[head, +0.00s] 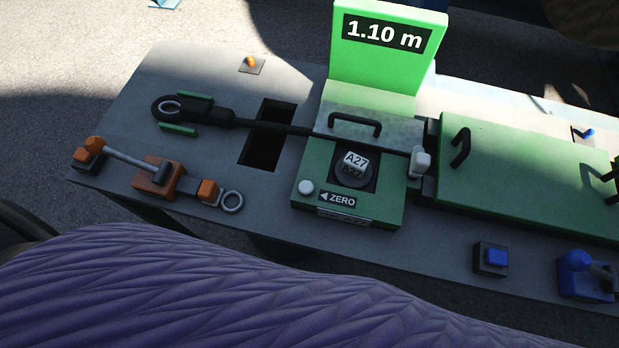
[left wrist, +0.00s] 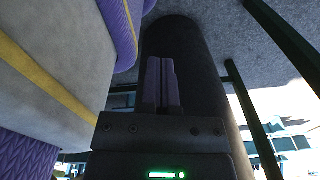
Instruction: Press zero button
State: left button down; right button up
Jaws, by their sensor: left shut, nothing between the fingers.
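The zero button is a small white round knob (head: 306,187) at the front left corner of the green meter unit (head: 377,210) in the head view. A black label with an arrow and the word ZERO (head: 337,199) sits just right of it. The green upright display (head: 386,33) reads 1.10 m. My left gripper (left wrist: 162,84) shows only in the left wrist view, with its two dark fingers together and nothing between them. It is away from the button, beside a dark rounded shape. My right gripper is not in view.
A black cable with a looped end (head: 178,110) runs across a slot into the unit. An orange clamp tool (head: 155,177) lies at the left of the grey bench (head: 270,213). A blue button (head: 496,257) and a blue lever device (head: 585,275) sit at front right.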

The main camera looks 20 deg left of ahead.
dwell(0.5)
pick_arm(q)
jog(key=w+d+r+t+p, duration=0.1)
jog(key=w+d+r+p, duration=0.15)
jog(key=w+r, duration=0.75)
jog(key=w+d+r+t+p, duration=0.1)
jog(key=w+r+p, duration=0.45)
jog(key=r, duration=0.95)
jog(key=w+d+r+h, duration=0.2)
jog(key=w+d+r, duration=0.2)
jog(key=d+r, duration=0.15)
jog(key=w+d+r+h, duration=0.1)
jog(key=w+d+r, duration=0.25)
jog(key=r, duration=0.35)
jog(key=w+a+r+n+g+y, duration=0.1)
jog(key=w+a+n+g+y, duration=0.1)
jog(key=w, duration=0.3)
jog(key=shift+w+a+n+g+y, duration=0.3)
jog(key=shift+a+n+y, duration=0.15)
jog(key=shift+a, duration=0.3)
